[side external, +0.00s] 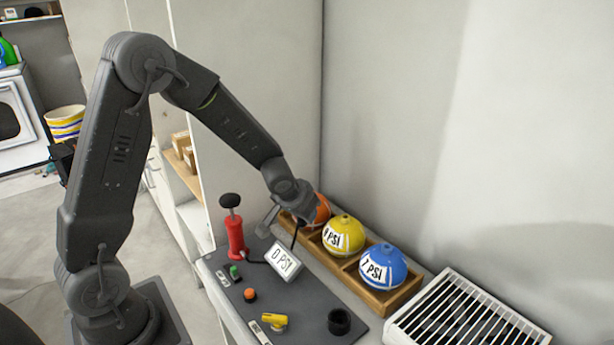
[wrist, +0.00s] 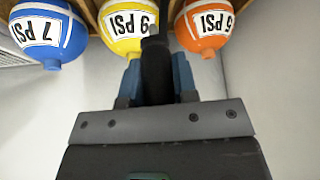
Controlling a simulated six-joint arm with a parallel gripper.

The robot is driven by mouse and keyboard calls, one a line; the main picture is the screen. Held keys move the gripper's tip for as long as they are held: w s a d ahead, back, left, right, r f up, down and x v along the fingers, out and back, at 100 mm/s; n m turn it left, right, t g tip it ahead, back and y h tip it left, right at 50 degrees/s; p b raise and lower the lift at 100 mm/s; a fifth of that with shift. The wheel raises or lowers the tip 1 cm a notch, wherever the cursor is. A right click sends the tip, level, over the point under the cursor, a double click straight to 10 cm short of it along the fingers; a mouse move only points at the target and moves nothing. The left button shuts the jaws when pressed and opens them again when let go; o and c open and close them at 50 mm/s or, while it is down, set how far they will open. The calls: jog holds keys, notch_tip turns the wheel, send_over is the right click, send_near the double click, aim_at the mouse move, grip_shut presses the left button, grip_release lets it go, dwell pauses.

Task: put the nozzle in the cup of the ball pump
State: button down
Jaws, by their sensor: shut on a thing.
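My gripper (wrist: 157,78) is shut on a black nozzle (wrist: 156,60), which stands between the two blue-grey fingers in the wrist view. In the side view my gripper (side external: 298,210) is above the board, beside the orange ball and partly in front of it. The ball pump (side external: 236,236) is red with a black handle and stands upright at the board's far left. Its display (side external: 284,261) reads 0 PSI. A black round cup (side external: 339,321) sits at the board's near right end, well away from my gripper.
A wooden tray (side external: 377,304) behind the board holds orange (side external: 322,211), yellow (side external: 343,236) and blue (side external: 381,266) balls. Green (side external: 234,271) and orange (side external: 250,295) buttons and a yellow knob (side external: 275,321) sit on the board. A white slatted rack (side external: 467,315) stands at right.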

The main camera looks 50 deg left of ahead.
jog(key=s+d+f+m+h, duration=0.3)
jog(key=s+d+m, duration=0.2)
jog(key=d, duration=0.3)
jog(key=m+g+h, duration=0.1)
jog(key=m+h, duration=0.3)
jog(key=m, duration=0.3)
send_over(351, 318)
jog(key=s, duration=0.1)
jog(key=shift+s+a, duration=0.1)
jog(key=shift+a, duration=0.35)
jog(key=shift+f, duration=2.95)
jog(key=shift+s+a+f, duration=0.1)
jog(key=shift+f, duration=1.55)
jog(key=c, duration=1.2)
grip_release()
jog(key=shift+y, duration=0.3)
